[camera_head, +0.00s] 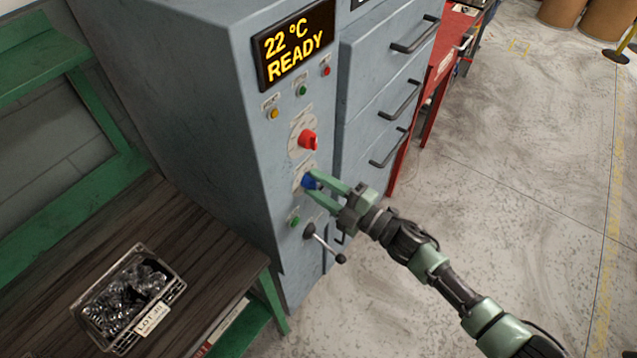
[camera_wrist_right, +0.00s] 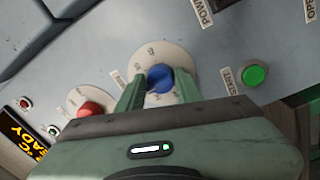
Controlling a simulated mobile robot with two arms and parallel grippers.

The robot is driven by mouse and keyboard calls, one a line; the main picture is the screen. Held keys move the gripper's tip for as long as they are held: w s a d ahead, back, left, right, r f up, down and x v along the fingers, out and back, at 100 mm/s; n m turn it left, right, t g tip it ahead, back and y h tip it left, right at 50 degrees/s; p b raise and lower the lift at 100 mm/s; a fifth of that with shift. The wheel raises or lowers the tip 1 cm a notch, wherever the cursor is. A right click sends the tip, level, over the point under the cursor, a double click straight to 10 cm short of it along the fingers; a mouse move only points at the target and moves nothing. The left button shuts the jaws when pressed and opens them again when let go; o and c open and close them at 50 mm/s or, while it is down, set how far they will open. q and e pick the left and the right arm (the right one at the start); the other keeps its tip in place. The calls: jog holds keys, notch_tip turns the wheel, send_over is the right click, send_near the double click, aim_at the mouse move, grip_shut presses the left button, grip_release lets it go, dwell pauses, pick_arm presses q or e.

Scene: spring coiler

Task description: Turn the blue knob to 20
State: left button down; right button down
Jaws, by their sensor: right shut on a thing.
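The blue knob (camera_head: 309,182) sits on the front panel of the grey machine, below the red knob (camera_head: 309,140). My right gripper (camera_head: 314,184) reaches in from the lower right, its two green fingers around the blue knob. In the right wrist view the blue knob (camera_wrist_right: 160,79) shows between the fingertips of the right gripper (camera_wrist_right: 160,92), on a round pale dial (camera_wrist_right: 165,52). The dial's numbers are too small and partly hidden, so the knob's setting cannot be read. My left gripper is in neither view.
The machine's display (camera_head: 294,45) reads "22 °C READY". A green button (camera_head: 294,221) and a black-knobbed lever (camera_head: 325,244) lie just below the blue knob. A wire basket of metal parts (camera_head: 165,308) stands on the wooden bench. The floor at right is open.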

jog(key=shift+s+f, duration=0.1)
jog(key=shift+f, duration=0.1)
dwell(0.3)
jog(key=c, duration=1)
grip_release()
jog(key=shift+r, duration=0.1)
jog(key=b+v, duration=0.2)
jog(key=v, duration=0.6)
